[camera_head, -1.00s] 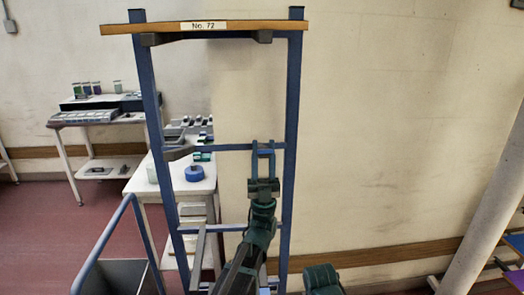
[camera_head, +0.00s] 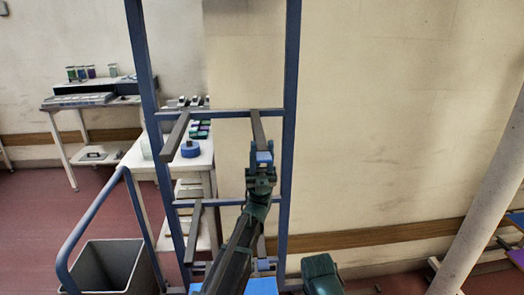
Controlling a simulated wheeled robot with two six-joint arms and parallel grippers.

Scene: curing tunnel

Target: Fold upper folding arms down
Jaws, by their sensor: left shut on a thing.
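The blue rack frame (camera_head: 291,70) stands upright in front of the wall. Its upper left folding arm (camera_head: 175,137) sticks out from the crossbar towards me. The upper right folding arm (camera_head: 257,128) also points out towards me from the crossbar. My left gripper (camera_head: 263,158) is at the near end of the upper right arm and shut on it; the fingers hide that end. My right gripper is out of view.
Below, a lower left folding arm (camera_head: 193,233) also sticks out. A grey bin (camera_head: 113,264) with a blue handle stands at lower left. A white table (camera_head: 142,160) is behind the rack, and a pale column (camera_head: 487,210) leans at right.

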